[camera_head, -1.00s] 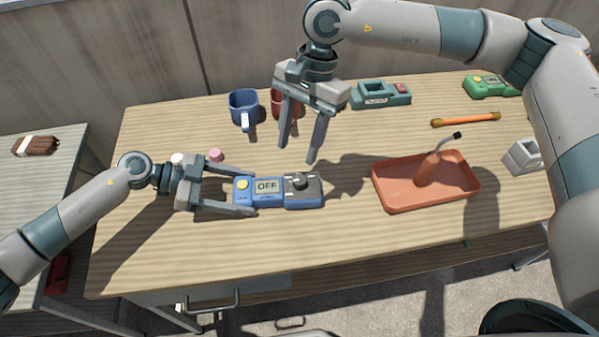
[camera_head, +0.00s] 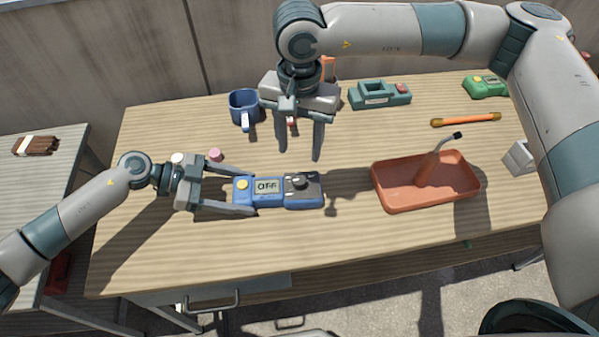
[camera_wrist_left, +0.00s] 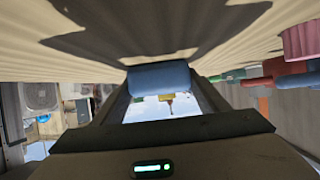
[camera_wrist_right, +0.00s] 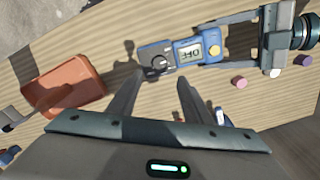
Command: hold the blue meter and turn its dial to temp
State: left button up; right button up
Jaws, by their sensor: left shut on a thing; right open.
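The blue meter (camera_head: 279,202) lies flat on the wooden table, its screen reading OFF. Its dial (camera_head: 299,183) is a dark knob on a grey panel at its right end. In the right wrist view the meter (camera_wrist_right: 188,42) and dial (camera_wrist_right: 159,62) show upside down. My left gripper (camera_head: 247,192) is shut on the meter's left end; the left wrist view shows the meter's blue end (camera_wrist_left: 158,77) between the fingers. My right gripper (camera_head: 308,152) points down, open and empty, above the table just behind the dial, apart from it.
An orange-red tray (camera_head: 388,203) with a bottle stands to the right. A blue mug (camera_head: 242,104), a teal device (camera_head: 380,95), a green device (camera_head: 484,86) and an orange-tipped rod (camera_head: 466,119) lie at the back. A pink piece (camera_head: 215,155) is near my left gripper.

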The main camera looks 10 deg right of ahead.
aim_at(300, 179)
notch_tip(300, 179, down, 10)
jog(key=shift+f, duration=0.1)
dwell(0.4)
jog(key=c, duration=1.1)
